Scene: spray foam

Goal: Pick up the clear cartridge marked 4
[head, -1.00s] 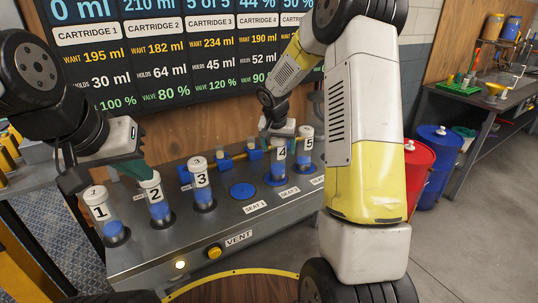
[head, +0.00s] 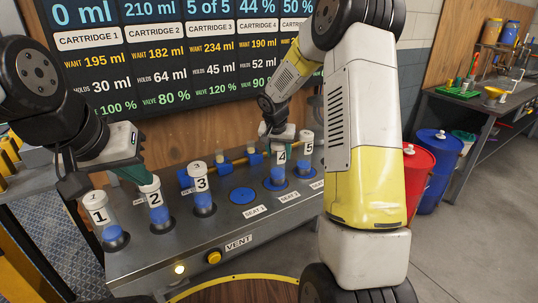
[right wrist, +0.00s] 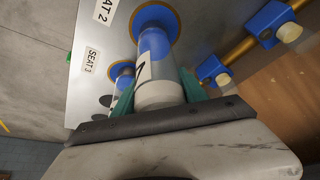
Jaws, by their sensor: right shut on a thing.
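The clear cartridge marked 4 (head: 281,156) stands upright on the console at a blue ring, with blue liquid low inside. My right gripper (head: 280,143) is at its upper end. In the right wrist view, my right gripper's teal fingers (right wrist: 158,98) are shut on cartridge 4 (right wrist: 156,62), one on each side. Its lower end is at the blue ring beside the SEAT 2 label, and its number is partly hidden. My left gripper (head: 98,172) is open and empty above cartridges 1 and 2, its teal finger close to the top of cartridge 2.
Cartridges 1 (head: 100,217), 2 (head: 155,199), 3 (head: 201,186) and 5 (head: 306,146) stand upright along the console (head: 190,245). An empty blue seat (head: 243,196) lies between 3 and 4. A brass pipe with blue fittings (head: 222,167) runs behind. A readout board (head: 160,50) hangs above.

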